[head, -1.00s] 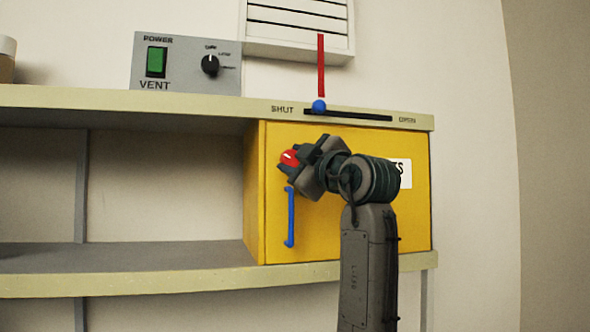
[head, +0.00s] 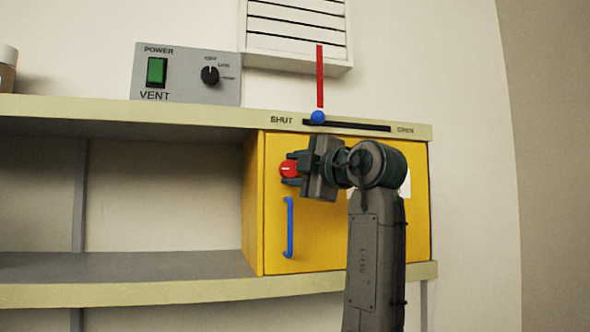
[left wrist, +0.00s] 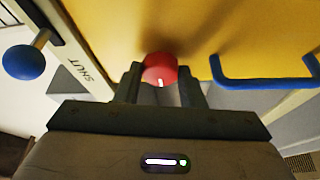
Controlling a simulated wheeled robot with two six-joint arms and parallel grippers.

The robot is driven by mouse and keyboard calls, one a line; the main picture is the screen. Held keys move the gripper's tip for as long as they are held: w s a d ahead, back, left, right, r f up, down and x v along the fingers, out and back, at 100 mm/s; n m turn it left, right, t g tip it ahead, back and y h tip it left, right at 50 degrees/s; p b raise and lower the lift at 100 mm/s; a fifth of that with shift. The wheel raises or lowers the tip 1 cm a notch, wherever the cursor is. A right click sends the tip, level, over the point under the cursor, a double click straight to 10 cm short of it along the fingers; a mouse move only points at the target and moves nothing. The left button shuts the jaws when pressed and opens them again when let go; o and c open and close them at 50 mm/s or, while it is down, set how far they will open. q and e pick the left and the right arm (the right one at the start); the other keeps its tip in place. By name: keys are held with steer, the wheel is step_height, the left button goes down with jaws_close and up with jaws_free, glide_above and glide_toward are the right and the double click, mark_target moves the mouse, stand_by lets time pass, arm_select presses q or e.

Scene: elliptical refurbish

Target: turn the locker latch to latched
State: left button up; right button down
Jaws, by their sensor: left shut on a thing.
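The locker is a yellow box (head: 340,236) with a closed front and a blue handle (head: 289,228). Its latch is a round red knob (head: 288,169) with a white mark, above the handle near the door's left edge. The mark lies about level in the head view. My left gripper (head: 290,169) is shut on the red knob, reaching it from the right. In the left wrist view the red knob (left wrist: 160,70) sits between the two fingertips, and the blue handle (left wrist: 265,82) is to its right. My right gripper is not in view.
Above the locker a blue ball-ended slider (head: 318,117) with a red pointer sits near SHUT on a dark slot. A grey VENT panel (head: 190,75) stands on the shelf top. The open shelf (head: 150,262) left of the locker is empty.

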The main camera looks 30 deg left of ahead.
arm_select(q)
steer(key=o, duration=1)
steer(key=shift+s+d+f+b, duration=0.1)
steer(key=shift+d+f+b, duration=0.1)
steer(key=shift+d+b, duration=0.25)
steer(key=b+v, duration=0.3)
steer(key=v, duration=0.6)
steer(key=shift+s+d+r+b, duration=0.1)
steer(key=shift+s+d+b, duration=0.05)
steer(key=shift+d+b, duration=0.2)
